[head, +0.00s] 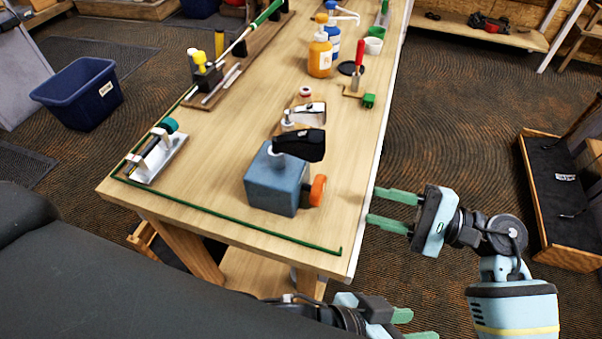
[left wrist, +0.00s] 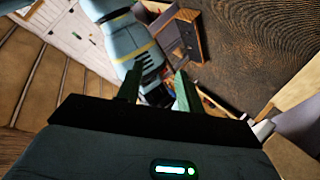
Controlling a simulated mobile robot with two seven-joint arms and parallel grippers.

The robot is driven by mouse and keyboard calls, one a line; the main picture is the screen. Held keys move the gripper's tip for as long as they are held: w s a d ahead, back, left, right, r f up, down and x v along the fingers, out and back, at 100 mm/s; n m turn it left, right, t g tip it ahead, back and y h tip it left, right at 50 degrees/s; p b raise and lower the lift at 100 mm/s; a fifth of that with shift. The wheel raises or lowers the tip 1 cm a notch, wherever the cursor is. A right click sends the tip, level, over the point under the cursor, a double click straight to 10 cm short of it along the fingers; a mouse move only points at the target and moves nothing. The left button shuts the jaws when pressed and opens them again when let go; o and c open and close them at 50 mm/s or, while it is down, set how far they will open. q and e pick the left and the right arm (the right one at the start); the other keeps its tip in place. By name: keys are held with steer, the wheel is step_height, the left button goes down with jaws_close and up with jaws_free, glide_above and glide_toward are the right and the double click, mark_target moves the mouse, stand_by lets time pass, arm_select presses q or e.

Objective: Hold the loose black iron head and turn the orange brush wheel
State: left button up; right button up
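The black iron head (head: 304,146) sits at the top of a blue-grey block (head: 275,183) near the table's front right. The orange brush wheel (head: 318,190) is on the block's right side, low down. My right gripper (head: 373,206) is open and empty, right of the wheel and past the table's right edge, its green fingers pointing left. My left gripper (head: 421,326) is open and empty at the bottom of the head view, off the table, pointing right. Its two green fingers stand apart in the left wrist view (left wrist: 158,88). Neither gripper touches the head or the wheel.
A silver club head (head: 309,113) stands just behind the block. A silver fixture (head: 157,156) is at the table's left, bottles (head: 320,57) and a red-handled tool (head: 358,70) farther back. A green strip (head: 245,230) runs along the front edge. The table's front middle is clear.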

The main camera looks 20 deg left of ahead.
arm_select(q)
step_height(320, 180, up, 9)
steer(key=w+d+h, duration=0.1)
steer(key=w+h, duration=0.1)
steer(key=w+a+r+n+t+h, duration=0.1)
steer(key=w+a+r+n+t, duration=0.15)
steer(key=w+a+r, duration=0.4)
steer(key=w+a+r+n+t+h, duration=0.1)
steer(key=w+a+r+t, duration=0.3)
steer(key=w+r, duration=0.6)
steer(key=w+a+r+t+y, duration=0.1)
steer(key=w+a+r+t, duration=0.15)
steer(key=w+a, duration=0.9)
steer(key=w+a+f+m+g+y, duration=0.4)
steer(key=w+a+f+g, duration=0.1)
steer(key=w+a+f, duration=0.3)
steer(key=r+m+g+y, duration=0.1)
steer(key=m+g+y, duration=0.9)
steer(key=m, duration=0.4)
glide_above(275, 138)
steer(key=shift+r, duration=0.2)
steer(key=shift+f, duration=3.9)
